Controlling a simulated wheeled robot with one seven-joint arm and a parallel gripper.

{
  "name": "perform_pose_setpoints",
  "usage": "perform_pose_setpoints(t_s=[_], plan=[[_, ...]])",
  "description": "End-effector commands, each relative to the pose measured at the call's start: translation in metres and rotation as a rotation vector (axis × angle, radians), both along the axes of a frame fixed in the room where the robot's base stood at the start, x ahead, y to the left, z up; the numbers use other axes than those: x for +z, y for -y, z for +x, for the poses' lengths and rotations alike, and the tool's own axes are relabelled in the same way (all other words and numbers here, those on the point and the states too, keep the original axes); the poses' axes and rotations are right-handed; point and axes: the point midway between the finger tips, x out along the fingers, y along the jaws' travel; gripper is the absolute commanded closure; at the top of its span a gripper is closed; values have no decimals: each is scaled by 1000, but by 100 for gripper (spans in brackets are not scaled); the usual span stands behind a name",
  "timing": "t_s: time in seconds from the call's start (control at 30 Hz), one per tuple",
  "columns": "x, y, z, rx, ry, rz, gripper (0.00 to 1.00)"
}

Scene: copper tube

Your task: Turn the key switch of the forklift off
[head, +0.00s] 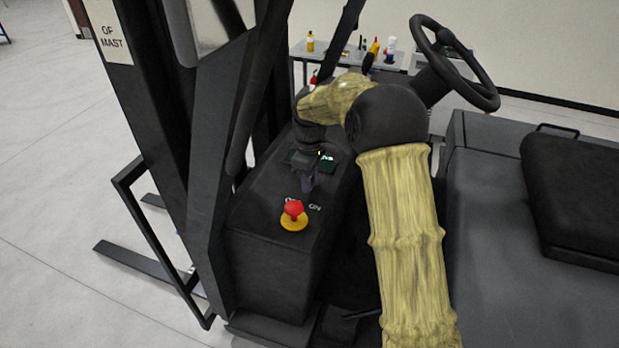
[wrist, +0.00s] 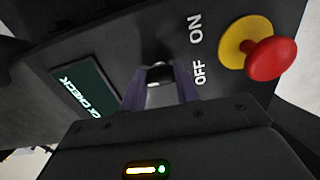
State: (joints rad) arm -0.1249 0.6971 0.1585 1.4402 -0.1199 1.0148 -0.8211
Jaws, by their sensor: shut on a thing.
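The key switch (wrist: 158,72) shows in the wrist view as a small metallic piece on the forklift's dark console, between the finger tips. My gripper (wrist: 158,86) is shut on it, with one purple-grey finger on each side. The ON label (wrist: 195,29) and the OFF label (wrist: 200,73) are printed to the right of the key. In the head view my gripper (head: 307,182) reaches down to the console top from above, and the key is hidden behind it. I cannot tell which label the key points at.
A red emergency button (wrist: 272,58) on a yellow base stands close to the labels; it also shows in the head view (head: 293,209). The steering wheel (head: 455,62) and seat (head: 575,190) are at the right, the mast (head: 150,90) at the left.

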Motion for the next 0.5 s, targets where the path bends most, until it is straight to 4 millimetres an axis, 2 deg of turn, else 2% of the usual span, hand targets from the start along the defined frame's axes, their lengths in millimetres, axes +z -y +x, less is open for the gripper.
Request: perform_pose_setpoints(t_s=[0.5], plan=[[2,-2,1,68,6,3,92]])
